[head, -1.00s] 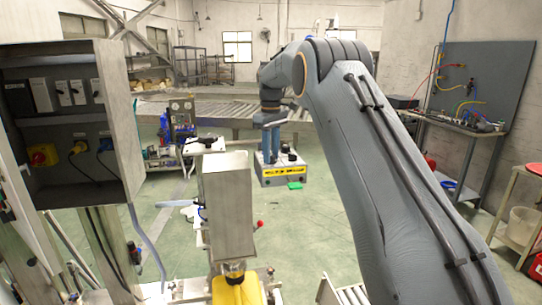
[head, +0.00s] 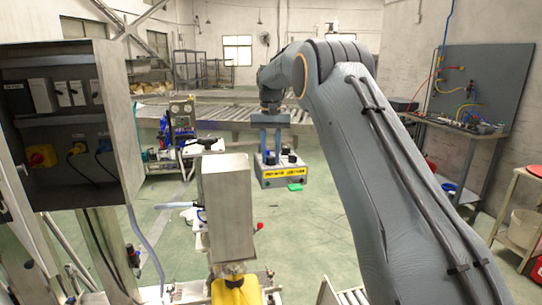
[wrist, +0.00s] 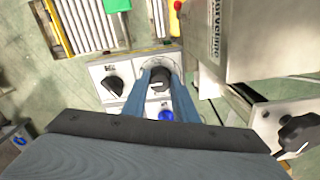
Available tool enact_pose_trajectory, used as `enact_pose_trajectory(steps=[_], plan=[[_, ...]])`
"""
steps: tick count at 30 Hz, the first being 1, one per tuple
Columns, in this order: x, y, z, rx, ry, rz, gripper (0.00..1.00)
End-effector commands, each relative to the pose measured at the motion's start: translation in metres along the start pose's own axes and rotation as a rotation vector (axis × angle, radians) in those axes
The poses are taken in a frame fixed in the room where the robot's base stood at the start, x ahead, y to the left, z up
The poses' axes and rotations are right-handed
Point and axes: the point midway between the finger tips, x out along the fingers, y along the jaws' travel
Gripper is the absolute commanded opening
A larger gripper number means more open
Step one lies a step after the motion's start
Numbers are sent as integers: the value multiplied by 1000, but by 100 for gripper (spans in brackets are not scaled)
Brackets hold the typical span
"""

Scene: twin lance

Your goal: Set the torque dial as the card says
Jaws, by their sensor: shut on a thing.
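A pale grey control box (head: 284,173) with a yellow strip of dark lettering (head: 286,171) on its front hangs near the picture's middle in the head view. In the wrist view, its top panel (wrist: 132,67) carries a black dial (wrist: 159,78), a second black knob (wrist: 113,84) to the left, and a blue button (wrist: 165,115). My gripper (wrist: 160,74) reaches down with its two blue fingers on either side of the black dial and is shut on it. In the head view my gripper (head: 270,153) stands over the box. The lettering and dial marks are too small to read.
A tall grey metal housing (head: 228,205) stands close to the left of the control box; in the wrist view its side lies just right of my fingers. A black lever knob (wrist: 299,132) sticks out at lower right. An open electrical cabinet (head: 60,130) stands at far left.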

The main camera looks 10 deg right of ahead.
Motion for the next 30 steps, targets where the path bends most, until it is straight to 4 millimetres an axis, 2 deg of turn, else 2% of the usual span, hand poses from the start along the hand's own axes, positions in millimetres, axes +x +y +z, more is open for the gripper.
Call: enact_pose_trajectory(steps=[15,30], plan=[[-2,0,-1,431,4,-2,3],[-2,0,-1,590,5,-2,3]])
